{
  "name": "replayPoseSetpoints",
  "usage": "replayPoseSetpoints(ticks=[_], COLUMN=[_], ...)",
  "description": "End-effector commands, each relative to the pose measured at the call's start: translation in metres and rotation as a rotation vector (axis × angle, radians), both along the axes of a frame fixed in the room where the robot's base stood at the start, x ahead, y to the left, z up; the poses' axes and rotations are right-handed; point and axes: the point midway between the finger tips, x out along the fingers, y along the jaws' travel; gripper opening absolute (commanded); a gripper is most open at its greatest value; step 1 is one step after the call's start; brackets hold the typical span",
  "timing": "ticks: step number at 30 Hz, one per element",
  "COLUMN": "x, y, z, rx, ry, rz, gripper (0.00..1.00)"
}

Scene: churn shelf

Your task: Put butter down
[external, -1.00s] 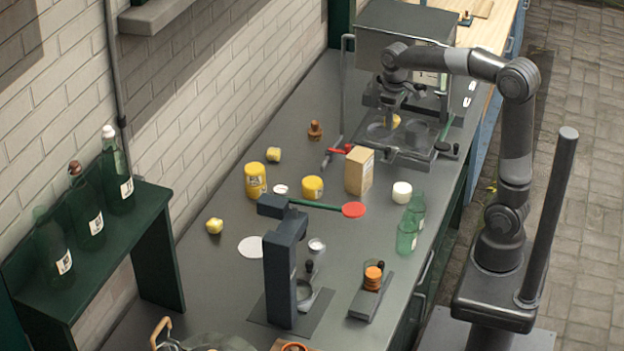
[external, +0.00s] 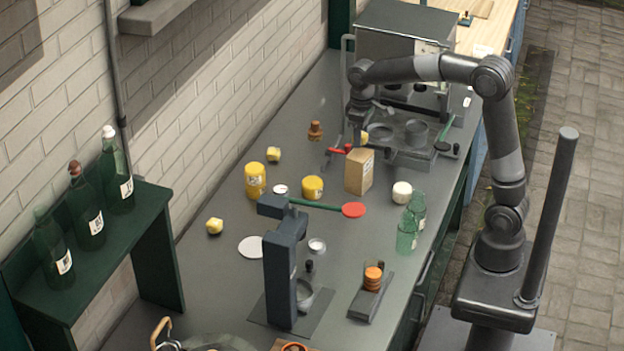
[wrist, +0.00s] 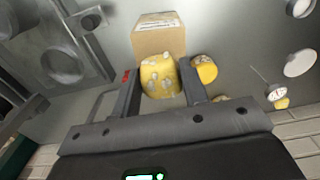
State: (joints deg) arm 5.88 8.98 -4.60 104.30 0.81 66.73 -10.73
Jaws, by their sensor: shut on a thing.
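My gripper (external: 359,122) is over the counter, behind the cardboard box and beside the metal stand with cups. It is shut on a yellow, pale-spotted lump of butter (wrist: 159,76), which shows between the two fingers in the wrist view. In the external view only a small part of the butter (external: 364,137) shows below the gripper. I cannot tell whether it touches the counter. Two similar yellow lumps lie on the counter, one near the wall (external: 273,154) and one further forward (external: 214,226).
The cardboard box (external: 359,171) stands close in front of my gripper, with a red-handled tool (external: 338,150) to its left. Two yellow tins (external: 255,180) (external: 312,188), a white jar (external: 401,192) and green glasses (external: 408,235) stand nearer. Bare counter (external: 300,100) lies toward the wall.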

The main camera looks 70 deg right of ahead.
Motion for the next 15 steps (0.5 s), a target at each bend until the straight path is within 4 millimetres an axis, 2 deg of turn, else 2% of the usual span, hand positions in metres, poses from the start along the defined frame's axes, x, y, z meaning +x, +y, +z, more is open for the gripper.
replayPoseSetpoints(ticks=[7, 15], x=[-0.001, 0.0], y=[0.0, 0.0], z=[-0.034, -0.037], rx=[0.0, 0.0], ry=[0.003, 0.0], rz=[0.0, 0.0], gripper=[0.18, 0.18])
